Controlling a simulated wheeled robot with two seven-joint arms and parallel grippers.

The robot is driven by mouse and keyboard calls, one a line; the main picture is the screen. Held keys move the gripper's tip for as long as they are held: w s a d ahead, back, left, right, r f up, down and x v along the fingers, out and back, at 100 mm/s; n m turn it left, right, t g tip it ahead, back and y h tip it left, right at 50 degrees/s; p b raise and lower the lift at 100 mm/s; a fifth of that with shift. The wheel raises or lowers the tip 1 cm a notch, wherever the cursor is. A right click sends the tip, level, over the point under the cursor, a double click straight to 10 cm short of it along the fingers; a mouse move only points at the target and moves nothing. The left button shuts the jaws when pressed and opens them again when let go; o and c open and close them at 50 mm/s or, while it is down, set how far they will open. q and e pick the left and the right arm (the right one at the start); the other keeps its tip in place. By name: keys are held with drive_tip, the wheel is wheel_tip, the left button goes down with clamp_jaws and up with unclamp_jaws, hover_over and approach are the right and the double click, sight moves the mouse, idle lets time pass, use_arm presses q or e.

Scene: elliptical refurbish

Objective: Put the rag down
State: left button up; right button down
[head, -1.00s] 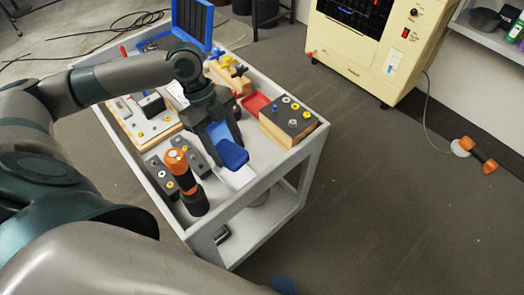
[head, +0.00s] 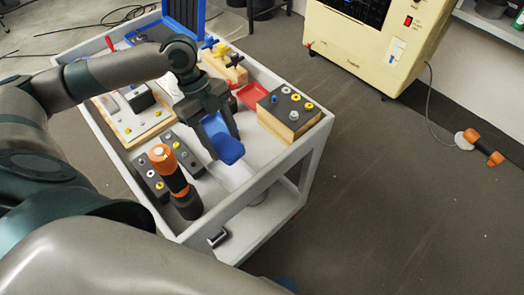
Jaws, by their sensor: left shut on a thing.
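The blue rag (head: 224,141) is in my left gripper (head: 218,128), in the middle of the head view. The gripper is shut on it, and the rag hangs out between and below the fingers. The gripper points down over the white cart (head: 262,185), above a pale clear patch of its top. I cannot tell whether the rag touches the surface. My right gripper is not in view.
An orange and black tool (head: 170,175) stands left of the rag, beside dark blocks with knobs. A wooden block with a dark top (head: 288,115) is at right, a red tray (head: 252,96) behind. A cream machine (head: 365,50) stands beyond the cart.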

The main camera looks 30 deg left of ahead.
sight(263, 153)
use_arm(q)
drive_tip(key=shift+w, duration=0.1)
